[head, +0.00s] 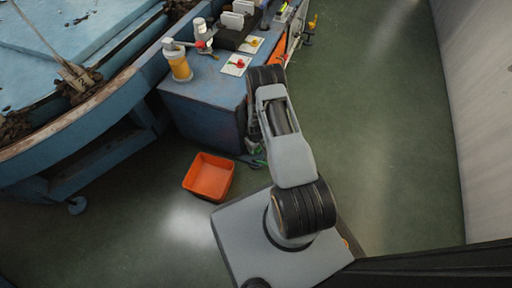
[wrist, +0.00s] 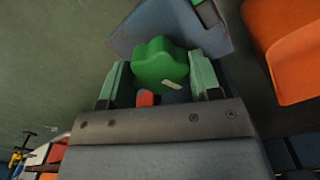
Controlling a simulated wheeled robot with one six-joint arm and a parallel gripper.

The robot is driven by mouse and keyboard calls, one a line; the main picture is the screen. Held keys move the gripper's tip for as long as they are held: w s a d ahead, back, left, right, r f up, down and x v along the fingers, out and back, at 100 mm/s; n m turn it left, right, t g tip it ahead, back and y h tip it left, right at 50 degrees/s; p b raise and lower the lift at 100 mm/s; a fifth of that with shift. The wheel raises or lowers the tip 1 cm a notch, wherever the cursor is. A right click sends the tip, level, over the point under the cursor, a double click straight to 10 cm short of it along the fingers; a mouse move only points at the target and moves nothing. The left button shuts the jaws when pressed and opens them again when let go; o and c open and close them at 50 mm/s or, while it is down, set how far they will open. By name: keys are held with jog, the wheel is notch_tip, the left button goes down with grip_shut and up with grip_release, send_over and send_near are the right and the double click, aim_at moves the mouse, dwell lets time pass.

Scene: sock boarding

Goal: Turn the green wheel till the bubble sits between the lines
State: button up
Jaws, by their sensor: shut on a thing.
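The green wheel (wrist: 158,60), a lobed knob with a small pale mark, sits between the two pale green fingers of my gripper (wrist: 160,72) in the wrist view. The fingers are shut on its sides. A small red piece (wrist: 145,98) shows between the wheel and the gripper body. In the head view a small bit of green (head: 259,162) shows low beside the blue cabinet (head: 205,112); I cannot tell whether it is the wheel. My arm hides most of the gripper there. The bubble and its lines cannot be made out in either view.
An orange bin (head: 210,177) stands on the floor left of my base, and it also fills the wrist view's upper right (wrist: 290,50). The cabinet top carries a yellow jar (head: 179,68), cards and a dark rack. Green floor lies open to the right, up to a pale wall.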

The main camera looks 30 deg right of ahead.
jog(key=shift+m, duration=1.6)
jog(key=o, duration=0.9)
notch_tip(320, 180, up, 14)
jog(key=p, duration=0.5)
jog(key=shift+f+p, duration=0.1)
jog(key=shift+p, duration=0.2)
